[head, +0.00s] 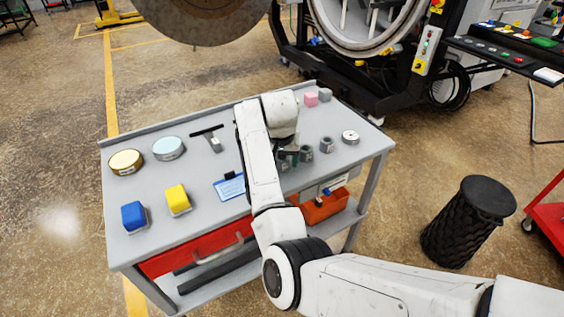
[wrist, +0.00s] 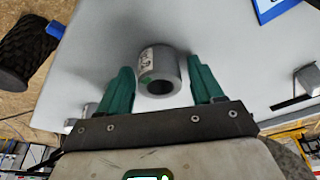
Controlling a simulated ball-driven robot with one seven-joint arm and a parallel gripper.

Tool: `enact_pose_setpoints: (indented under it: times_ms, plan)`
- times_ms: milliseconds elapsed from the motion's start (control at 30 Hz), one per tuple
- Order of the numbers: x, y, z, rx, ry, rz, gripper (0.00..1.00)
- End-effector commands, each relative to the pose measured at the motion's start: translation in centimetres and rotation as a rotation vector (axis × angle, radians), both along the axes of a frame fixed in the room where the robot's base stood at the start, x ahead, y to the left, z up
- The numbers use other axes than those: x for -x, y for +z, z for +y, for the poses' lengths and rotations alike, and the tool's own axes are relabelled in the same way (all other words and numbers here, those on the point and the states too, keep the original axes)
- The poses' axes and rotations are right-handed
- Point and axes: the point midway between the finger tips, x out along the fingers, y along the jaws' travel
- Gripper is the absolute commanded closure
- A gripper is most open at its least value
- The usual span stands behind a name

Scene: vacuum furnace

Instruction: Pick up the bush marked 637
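A grey cylindrical bush (wrist: 158,72) with a hole through it and a white label stands on the grey bench top in the wrist view. The label's marking is too small and tilted to read. My gripper (wrist: 160,78) is open, with one green finger on each side of the bush and a visible gap at the right finger. In the head view my gripper (head: 287,157) is low over the bench, and my arm and fingers partly hide what is there. Grey bushes show just right of it, one close by (head: 306,154) and one farther right (head: 327,145).
A black bin (head: 467,222) stands right of the bench.

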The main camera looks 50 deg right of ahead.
Motion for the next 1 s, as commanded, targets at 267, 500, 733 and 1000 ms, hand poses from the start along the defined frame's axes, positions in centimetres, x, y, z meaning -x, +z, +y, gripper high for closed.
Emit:
enact_pose_setpoints:
  times_ms: [267, 500, 733, 1000]
  plan:
    - [0.0, 0.04, 0.0, 0.0, 0.0, 0.0, 0.61]
    - [-0.01, 0.05, 0.01, 0.0, 0.0, 0.0, 0.84]
    - [-0.04, 0.13, 0.0, 0.002, 0.0, -0.001, 0.96]
    - [-0.06, 0.66, -0.02, 0.001, -0.001, -0.003, 0.96]
